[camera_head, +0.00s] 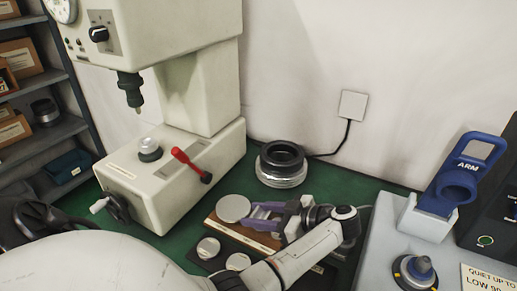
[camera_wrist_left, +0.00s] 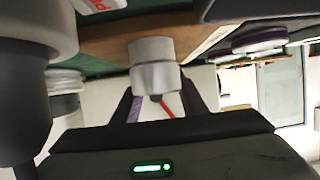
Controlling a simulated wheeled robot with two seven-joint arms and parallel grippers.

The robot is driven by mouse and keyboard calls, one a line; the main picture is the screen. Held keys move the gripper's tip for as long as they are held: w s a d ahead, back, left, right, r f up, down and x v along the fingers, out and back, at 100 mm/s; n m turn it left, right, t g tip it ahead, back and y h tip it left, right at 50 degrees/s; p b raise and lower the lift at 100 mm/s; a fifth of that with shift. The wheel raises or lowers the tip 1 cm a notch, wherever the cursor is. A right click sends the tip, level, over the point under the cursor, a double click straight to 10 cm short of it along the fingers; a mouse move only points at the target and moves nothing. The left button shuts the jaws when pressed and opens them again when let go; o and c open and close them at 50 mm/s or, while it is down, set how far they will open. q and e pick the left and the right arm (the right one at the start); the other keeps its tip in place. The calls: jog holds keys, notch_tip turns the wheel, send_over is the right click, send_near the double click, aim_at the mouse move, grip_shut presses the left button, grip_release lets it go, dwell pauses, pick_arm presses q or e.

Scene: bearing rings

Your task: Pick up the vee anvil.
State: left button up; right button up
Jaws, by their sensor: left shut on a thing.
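My left gripper (camera_head: 258,212) has its purple fingers shut on a round grey anvil (camera_head: 234,208). This grey piece also shows in the left wrist view (camera_wrist_left: 154,68), as a stepped cylinder between the fingers (camera_wrist_left: 157,105). It is at the back left of a wooden board (camera_head: 263,239). I cannot make out a vee groove on its face. Whether it still touches the board is unclear. Two smaller round grey pieces, one nearer (camera_head: 238,262) and one farther left (camera_head: 208,248), sit at the board's front. My right gripper is not in view.
A white bench tester (camera_head: 205,165) with a red lever (camera_head: 187,162) stands left. Dark and silver rings (camera_head: 282,165) are stacked behind the board. A blue holder marked ARM (camera_head: 455,185) stands on a grey case (camera_head: 385,235) at right. Some green mat (camera_head: 205,212) is bare left of the board.

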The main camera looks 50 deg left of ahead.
pick_arm(q)
notch_tip(320, 180, up, 28)
dwell(0.4)
jog(key=shift+r, duration=0.15)
